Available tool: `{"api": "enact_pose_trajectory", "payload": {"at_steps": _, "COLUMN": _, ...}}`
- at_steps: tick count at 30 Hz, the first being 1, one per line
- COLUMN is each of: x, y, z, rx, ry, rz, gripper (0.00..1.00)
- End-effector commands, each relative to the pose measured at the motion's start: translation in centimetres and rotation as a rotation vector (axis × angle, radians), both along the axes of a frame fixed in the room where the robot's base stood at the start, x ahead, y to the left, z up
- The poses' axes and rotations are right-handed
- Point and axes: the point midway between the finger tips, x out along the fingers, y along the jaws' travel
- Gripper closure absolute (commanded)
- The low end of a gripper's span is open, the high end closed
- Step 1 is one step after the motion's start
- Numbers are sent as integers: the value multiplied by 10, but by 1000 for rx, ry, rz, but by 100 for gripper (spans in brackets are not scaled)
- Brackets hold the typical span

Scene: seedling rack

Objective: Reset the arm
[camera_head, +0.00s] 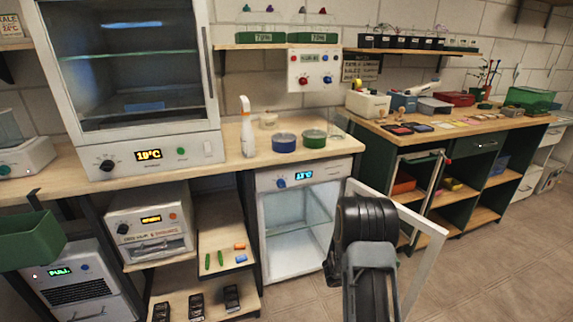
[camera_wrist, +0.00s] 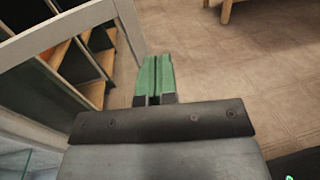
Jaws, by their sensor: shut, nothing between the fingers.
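My gripper shows in the wrist view (camera_wrist: 155,80), its two green fingers pressed side by side with nothing between them. It points out over the brown tiled floor. In the head view my dark arm rises at the lower middle, and the fingers are hidden there. The arm stands in front of the open white door (camera_head: 425,245) of a small glass-shelved cabinet (camera_head: 298,215). The white door frame also shows at the upper left of the wrist view (camera_wrist: 70,25), left of my fingers.
A wooden counter (camera_head: 330,150) holds a spray bottle (camera_head: 247,130), a blue tub (camera_head: 284,142) and a green tub (camera_head: 314,140). A dark green bench (camera_head: 475,150) with open shelves stands at the right. A green bin (camera_head: 30,240) is at the far left. The floor at the right (camera_head: 500,270) is clear.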

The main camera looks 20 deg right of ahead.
Motion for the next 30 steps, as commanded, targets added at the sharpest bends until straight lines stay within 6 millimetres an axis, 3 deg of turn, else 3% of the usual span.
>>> {"api": "enact_pose_trajectory", "payload": {"at_steps": 5, "x": -10, "y": 2, "z": -14, "rx": 63, "ry": -54, "rz": -53, "gripper": 100}}
{"api": "enact_pose_trajectory", "payload": {"at_steps": 8, "x": -37, "y": 13, "z": -33, "rx": 156, "ry": -109, "rz": -182, "gripper": 100}}
{"api": "enact_pose_trajectory", "payload": {"at_steps": 11, "x": -65, "y": 36, "z": -24, "rx": 259, "ry": -250, "rz": -362, "gripper": 100}}
{"api": "enact_pose_trajectory", "payload": {"at_steps": 16, "x": -86, "y": 107, "z": 40, "rx": 465, "ry": -635, "rz": -667, "gripper": 100}}
{"api": "enact_pose_trajectory", "payload": {"at_steps": 24, "x": -73, "y": 228, "z": 174, "rx": 851, "ry": -1217, "rz": -985, "gripper": 100}}
{"api": "enact_pose_trajectory", "payload": {"at_steps": 30, "x": -71, "y": 284, "z": 270, "rx": 1119, "ry": -1436, "rz": -1050, "gripper": 100}}
